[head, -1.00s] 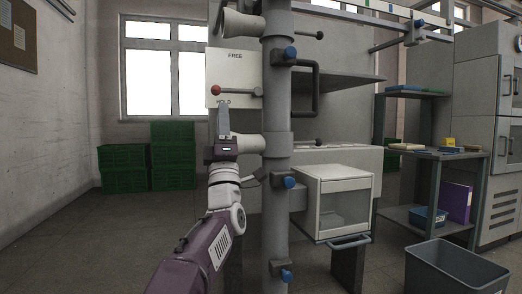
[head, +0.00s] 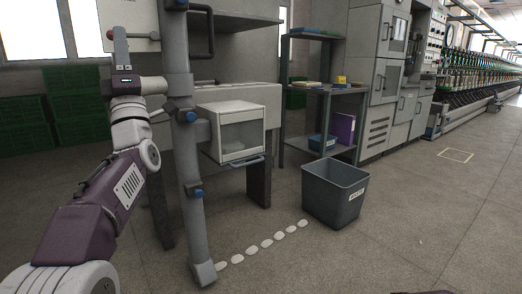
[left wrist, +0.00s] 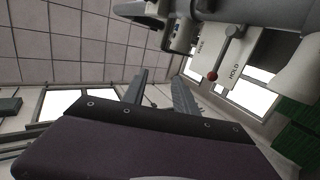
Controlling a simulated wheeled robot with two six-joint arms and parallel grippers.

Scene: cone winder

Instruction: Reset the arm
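A pale panel (head: 138,14) stands at the upper left of the head view, cut by the top edge. Its red-knobbed lever (head: 110,34) sticks out level to the left. The left wrist view shows the panel (left wrist: 236,92) with FREE and HOLD labels and the red knob (left wrist: 212,76) between them, nearer HOLD. My left gripper (head: 121,52) points up just below the lever. In the left wrist view its two fingers (left wrist: 158,95) stand apart with nothing between them, and the knob is beyond them to the right.
A grey post (head: 178,110) stands close to the right of my left arm, with a dark bar handle (head: 211,35) beside it. A white box (head: 232,130), a shelf (head: 325,90) and a grey bin (head: 335,190) are further right.

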